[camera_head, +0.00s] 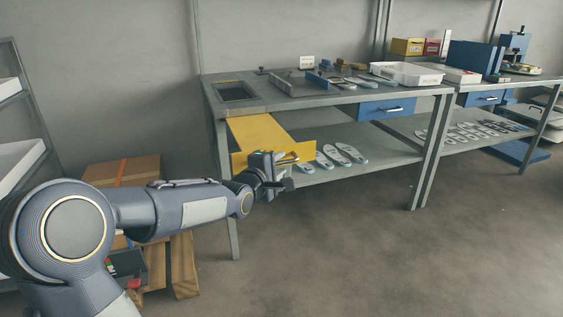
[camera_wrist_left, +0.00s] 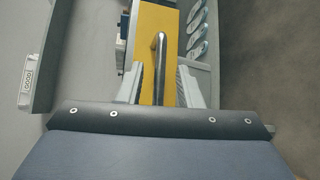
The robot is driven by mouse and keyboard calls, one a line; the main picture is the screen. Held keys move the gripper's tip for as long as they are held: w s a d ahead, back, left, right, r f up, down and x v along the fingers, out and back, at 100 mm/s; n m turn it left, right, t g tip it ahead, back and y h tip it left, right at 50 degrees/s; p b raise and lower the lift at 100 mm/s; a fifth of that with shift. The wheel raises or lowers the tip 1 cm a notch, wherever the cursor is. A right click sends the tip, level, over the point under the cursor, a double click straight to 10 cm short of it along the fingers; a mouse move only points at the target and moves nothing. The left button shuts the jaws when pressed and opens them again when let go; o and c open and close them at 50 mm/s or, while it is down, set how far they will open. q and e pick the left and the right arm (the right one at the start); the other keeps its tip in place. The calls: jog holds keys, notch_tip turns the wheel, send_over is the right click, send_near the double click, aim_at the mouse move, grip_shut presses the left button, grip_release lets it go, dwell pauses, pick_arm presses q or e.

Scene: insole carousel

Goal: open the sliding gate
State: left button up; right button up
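The sliding gate is a yellow panel (camera_head: 262,138) that sticks out from under the left end of the workbench top, with an upright yellow front plate. It also shows in the left wrist view (camera_wrist_left: 155,22). A metal bar handle (camera_wrist_left: 161,62) is on its front. My left gripper (camera_head: 284,171) is at that front plate. In the left wrist view its two fingers (camera_wrist_left: 160,88) stand apart on either side of the handle, with yellow showing between each finger and the bar. My right gripper is not in view.
The workbench (camera_head: 290,100) has a dark square opening (camera_head: 236,92) at its left end and a blue drawer (camera_head: 386,108). Pale insoles (camera_head: 340,155) lie on its lower shelf. Cardboard boxes (camera_head: 125,172) stand behind my left arm. The floor at right is clear.

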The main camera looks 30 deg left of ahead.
pick_arm(q)
jog(key=s, duration=0.2)
jog(key=s+p, duration=0.1)
jog(key=s, duration=0.2)
jog(key=shift+s+d+r, duration=0.25)
jog(key=shift+s+r, duration=0.1)
jog(key=shift+r, duration=0.05)
jog(key=s+d+f+m+g+h, duration=0.2)
jog(key=s+d+f+m+g, duration=0.3)
jog(key=s, duration=0.5)
jog(key=s+d+f+m+g+h, duration=0.1)
jog(key=s+d+f+m+g, duration=0.15)
jog(key=s+d+m, duration=0.45)
jog(key=s+d+f+m+g+h, duration=0.2)
jog(key=s+d+f+m+g, duration=0.15)
jog(key=s+m, duration=0.6)
notch_tip(320, 180, up, 33)
jog(key=s+n+p, duration=0.2)
jog(key=p, duration=3.2)
jog(key=shift+a+f, duration=0.15)
jog(key=shift+a, duration=0.25)
